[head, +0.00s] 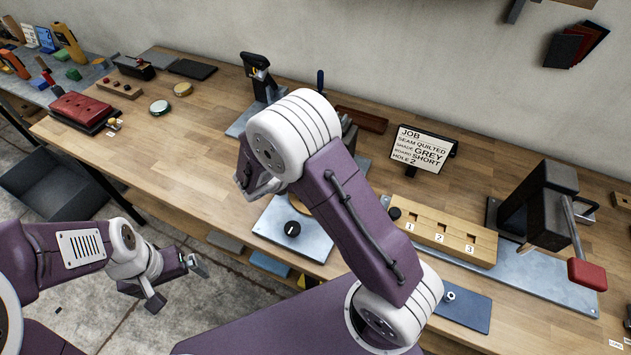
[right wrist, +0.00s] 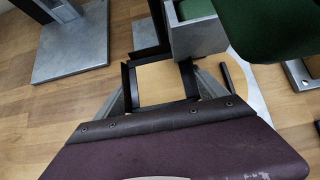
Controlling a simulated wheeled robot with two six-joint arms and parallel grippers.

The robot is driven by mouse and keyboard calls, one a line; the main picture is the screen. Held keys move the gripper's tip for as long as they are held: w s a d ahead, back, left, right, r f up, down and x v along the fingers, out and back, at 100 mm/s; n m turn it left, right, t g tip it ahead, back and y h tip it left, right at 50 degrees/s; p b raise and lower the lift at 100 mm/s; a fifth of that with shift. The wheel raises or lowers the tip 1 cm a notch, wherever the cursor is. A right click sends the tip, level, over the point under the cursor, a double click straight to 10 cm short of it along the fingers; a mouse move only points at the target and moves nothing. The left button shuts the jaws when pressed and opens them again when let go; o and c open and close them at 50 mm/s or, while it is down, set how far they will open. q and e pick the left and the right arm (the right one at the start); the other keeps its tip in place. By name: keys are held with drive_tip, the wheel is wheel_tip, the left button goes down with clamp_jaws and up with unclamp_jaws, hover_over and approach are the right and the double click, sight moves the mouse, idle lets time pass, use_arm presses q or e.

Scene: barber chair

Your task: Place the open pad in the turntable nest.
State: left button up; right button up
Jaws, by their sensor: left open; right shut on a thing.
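My right gripper (right wrist: 158,88) is seen in the right wrist view, its grey fingers reaching past my purple wrist housing. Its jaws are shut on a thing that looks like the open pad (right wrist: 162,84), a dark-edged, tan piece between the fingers. It is over or close to the turntable; whether it touches the nest I cannot tell. In the head view my right arm hides the pad and most of the turntable (head: 297,204), a tan disc on a pale metal plate with a black knob. My left gripper (head: 176,283) is open and empty, off the table's front edge.
A dark green padded piece (right wrist: 272,28) and grey upright stand close beside my right gripper. A metal stand base (right wrist: 72,50) is at upper left. A numbered wooden block (head: 440,238) and a job card (head: 420,150) are to the right. The table's left middle is mostly clear.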

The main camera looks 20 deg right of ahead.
drive_tip(key=shift+s+d, duration=0.7)
drive_tip(key=shift+d, duration=0.2)
drive_tip(key=shift+s+d+b, duration=0.3)
drive_tip(key=shift+s+d, duration=0.65)
drive_tip(key=shift+s, duration=0.25)
drive_tip(key=shift+s+d, duration=0.2)
drive_tip(key=shift+s, duration=0.05)
drive_tip(key=shift+f, duration=0.1)
